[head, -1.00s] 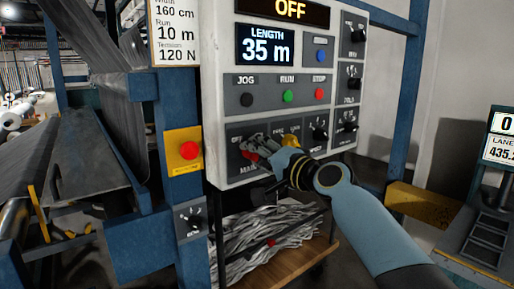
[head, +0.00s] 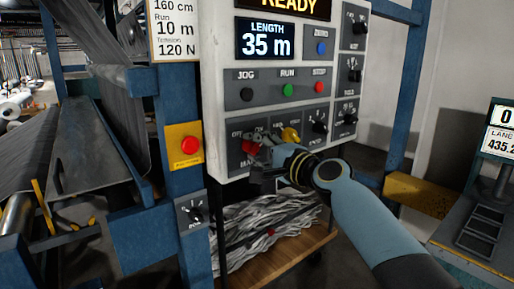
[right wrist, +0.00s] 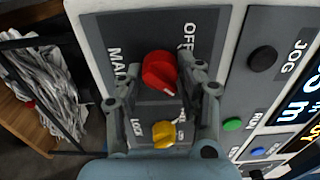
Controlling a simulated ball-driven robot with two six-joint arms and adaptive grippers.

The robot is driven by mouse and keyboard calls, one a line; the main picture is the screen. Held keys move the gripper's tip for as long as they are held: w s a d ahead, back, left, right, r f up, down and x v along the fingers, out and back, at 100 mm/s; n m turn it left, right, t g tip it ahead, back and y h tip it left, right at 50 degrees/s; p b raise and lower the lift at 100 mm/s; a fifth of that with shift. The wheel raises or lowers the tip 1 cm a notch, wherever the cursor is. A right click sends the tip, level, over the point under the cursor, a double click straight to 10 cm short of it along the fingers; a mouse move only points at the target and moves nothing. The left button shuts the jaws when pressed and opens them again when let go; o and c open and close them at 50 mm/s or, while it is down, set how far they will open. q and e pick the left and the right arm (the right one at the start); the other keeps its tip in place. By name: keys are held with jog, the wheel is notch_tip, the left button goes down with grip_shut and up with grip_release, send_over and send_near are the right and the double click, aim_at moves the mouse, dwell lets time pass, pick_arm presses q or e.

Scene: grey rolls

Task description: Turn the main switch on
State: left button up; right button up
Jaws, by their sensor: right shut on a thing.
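The main switch is a red rotary knob (head: 249,148) at the lower left of the grey control panel (head: 222,90). It also shows in the right wrist view (right wrist: 159,68), beside the "OFF" and "MAIN" lettering, with its white mark toward the bottom of that picture. My right gripper (head: 260,150) has its fingers on either side of the red knob and is shut on it. Both fingers show in the right wrist view (right wrist: 163,78). The panel's top display (head: 288,5) reads "READY". My left gripper is not in view.
A yellow knob (head: 290,135) sits just right of the red one, close to my fingers. Black, green and red buttons line the row above. A red emergency button on a yellow plate (head: 184,160) is to the left. A shelf of grey scrap (head: 255,230) stands below.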

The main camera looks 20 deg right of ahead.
jog(key=o, duration=1.2)
jog(key=shift+c, duration=0.2)
jog(key=shift+s+d+f, duration=0.1)
jog(key=shift+s+d, duration=0.05)
jog(key=shift+s, duration=0.15)
jog(key=v, duration=1.1)
jog(key=shift+s, duration=0.2)
